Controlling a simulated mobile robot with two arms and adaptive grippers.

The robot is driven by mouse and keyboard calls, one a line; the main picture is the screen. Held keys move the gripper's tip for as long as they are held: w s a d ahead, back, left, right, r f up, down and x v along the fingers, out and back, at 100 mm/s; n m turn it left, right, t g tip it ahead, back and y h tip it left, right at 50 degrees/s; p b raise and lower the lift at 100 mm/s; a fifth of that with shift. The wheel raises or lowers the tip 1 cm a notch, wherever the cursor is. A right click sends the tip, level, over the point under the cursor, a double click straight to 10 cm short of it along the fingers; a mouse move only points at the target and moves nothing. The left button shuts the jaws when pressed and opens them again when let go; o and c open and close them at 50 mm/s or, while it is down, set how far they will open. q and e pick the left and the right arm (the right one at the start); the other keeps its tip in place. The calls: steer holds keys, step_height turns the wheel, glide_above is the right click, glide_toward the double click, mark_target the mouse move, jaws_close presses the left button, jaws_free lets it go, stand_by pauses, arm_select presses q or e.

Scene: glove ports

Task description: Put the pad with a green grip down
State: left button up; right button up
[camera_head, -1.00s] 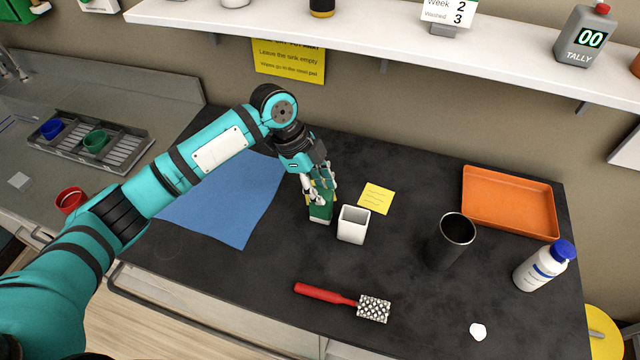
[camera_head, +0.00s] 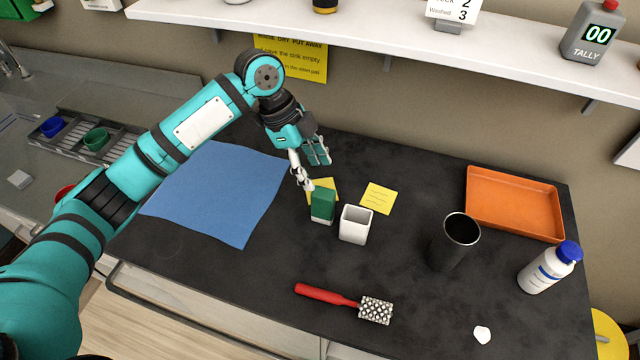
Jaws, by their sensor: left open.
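The pad with a green grip (camera_head: 323,205) stands upright on the dark counter, its white base down. It is just left of the white square cup (camera_head: 355,224) and in front of a yellow note (camera_head: 327,186) that it partly hides. My left gripper (camera_head: 315,172) is open and empty, above and behind the pad. Its fingers are spread, one close to the pad's upper left; I cannot tell whether it touches. My right gripper is not in view.
A blue cloth (camera_head: 217,190) lies left of the pad. A second yellow note (camera_head: 378,198), a black tumbler (camera_head: 455,240), an orange tray (camera_head: 515,204) and a white bottle (camera_head: 550,267) are to the right. A red-handled brush (camera_head: 344,302) lies in front. A shelf (camera_head: 400,42) runs above.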

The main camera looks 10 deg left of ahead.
arm_select(q)
steer(key=b+v, duration=0.1)
steer(key=v, duration=0.5)
steer(key=shift+r, duration=0.15)
